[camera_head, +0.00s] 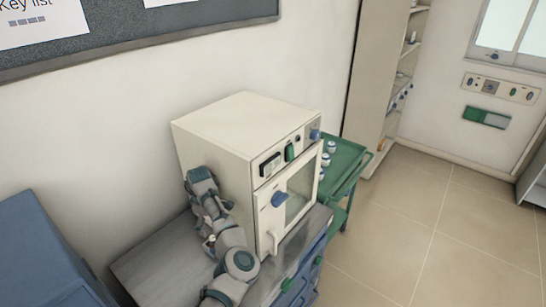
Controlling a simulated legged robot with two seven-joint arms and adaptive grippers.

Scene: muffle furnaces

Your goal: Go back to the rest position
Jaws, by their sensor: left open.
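My left arm comes in from the bottom edge, grey with teal joints, and stands in front of the left side of the white furnace (212,140). My left gripper (209,242) is small in the picture, open, beside the arm links above the grey bench top (150,262). Its fingers are partly hidden by the arm, and I see nothing held in it. The gripper is apart from the furnace door (286,208), which is shut, with a blue knob and a white handle. My right gripper is not in view.
A green cart (343,160) with several small white jars stands just behind and right of the furnace. A tall shelf (372,85) is beyond it. A blue cabinet (40,250) is at the lower left. The tiled floor (420,235) on the right is clear.

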